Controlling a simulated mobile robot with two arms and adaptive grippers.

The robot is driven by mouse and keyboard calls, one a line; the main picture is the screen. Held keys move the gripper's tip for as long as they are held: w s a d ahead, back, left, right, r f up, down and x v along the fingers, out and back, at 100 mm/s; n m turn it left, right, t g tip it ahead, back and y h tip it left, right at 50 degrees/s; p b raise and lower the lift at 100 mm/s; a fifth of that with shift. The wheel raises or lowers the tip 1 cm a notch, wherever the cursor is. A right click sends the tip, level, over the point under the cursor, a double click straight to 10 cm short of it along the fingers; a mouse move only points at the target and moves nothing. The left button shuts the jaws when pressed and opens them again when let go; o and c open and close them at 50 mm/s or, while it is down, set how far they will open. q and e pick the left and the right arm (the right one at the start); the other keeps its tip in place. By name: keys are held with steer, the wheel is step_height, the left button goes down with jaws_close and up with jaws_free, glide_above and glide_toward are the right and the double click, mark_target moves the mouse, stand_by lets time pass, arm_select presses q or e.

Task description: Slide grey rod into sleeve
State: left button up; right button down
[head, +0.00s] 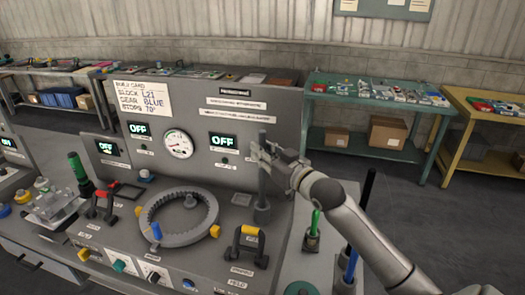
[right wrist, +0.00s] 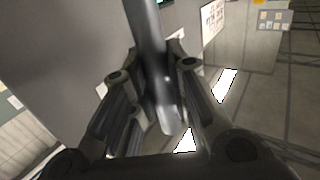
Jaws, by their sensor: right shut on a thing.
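The grey rod (head: 262,182) stands about upright in the head view. My right gripper (head: 265,153) is shut on its upper part, and a short length shows above the fingers. A short dark grey sleeve (head: 262,213) stands on the console at the rod's lower end. The rod lines up with it, but I cannot tell whether its tip is inside or just above the mouth. In the right wrist view the rod (right wrist: 149,45) passes between the fingers of my right gripper (right wrist: 158,85). The sleeve is not clear there. My left gripper is not in view.
A green rod (head: 315,223) and a blue-based black rod (head: 360,215) stand at right. The console's upright panel (head: 210,110) rises close behind.

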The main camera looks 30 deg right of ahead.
steer(key=shift+f+b, duration=0.5)
steer(key=shift+f, duration=0.45)
steer(key=c, duration=1.3)
jaws_free()
steer(key=shift+f, duration=0.1)
steer(key=shift+f, duration=0.1)
steer(key=shift+s, duration=0.15)
steer(key=s, duration=1.1)
steer(key=shift+s+d, duration=0.4)
